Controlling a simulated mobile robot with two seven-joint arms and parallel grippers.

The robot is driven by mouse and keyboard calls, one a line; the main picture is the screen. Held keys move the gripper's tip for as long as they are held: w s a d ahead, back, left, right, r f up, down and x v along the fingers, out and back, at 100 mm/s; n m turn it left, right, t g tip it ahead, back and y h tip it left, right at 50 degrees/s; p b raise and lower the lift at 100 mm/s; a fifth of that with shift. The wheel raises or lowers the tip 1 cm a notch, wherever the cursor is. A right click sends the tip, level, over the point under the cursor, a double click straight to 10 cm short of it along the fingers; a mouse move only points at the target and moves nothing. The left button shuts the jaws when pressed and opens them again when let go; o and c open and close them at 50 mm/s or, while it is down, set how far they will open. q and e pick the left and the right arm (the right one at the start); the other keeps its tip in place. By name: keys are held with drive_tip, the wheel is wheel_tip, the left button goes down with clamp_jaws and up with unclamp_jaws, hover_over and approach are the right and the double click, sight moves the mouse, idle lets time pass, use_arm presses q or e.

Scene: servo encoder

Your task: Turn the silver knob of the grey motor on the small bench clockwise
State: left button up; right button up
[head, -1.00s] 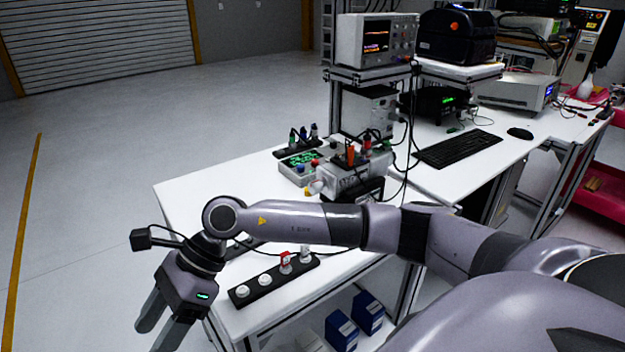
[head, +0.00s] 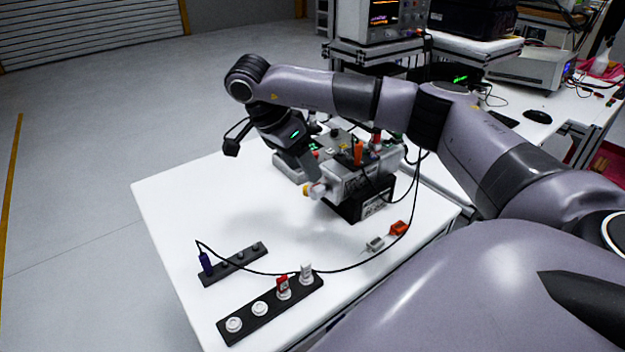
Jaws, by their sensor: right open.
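The grey motor (head: 350,180) sits on a black base (head: 368,205) towards the back right of the small white bench. Its silver knob (head: 318,190) points to the left, with a yellowish part at its end. My right gripper (head: 311,172) reaches down from above, open, with one finger clearly visible just above and behind the knob. The other finger is hard to make out, and I cannot tell whether either touches the knob. My left gripper is not in view.
Black strips (head: 270,308) with white and red connectors lie at the front, and a dark cable loops across the bench (head: 165,210). Orange and grey plugs (head: 398,229) lie at the right. The bench's left part is clear.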

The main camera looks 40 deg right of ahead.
sight(313, 185)
drive_tip(key=x, duration=0.6)
drive_tip(key=shift+s+d+f+p, duration=0.1)
drive_tip(key=shift+f+p, duration=0.15)
drive_tip(key=shift+p, duration=0.05)
drive_tip(key=c, duration=1)
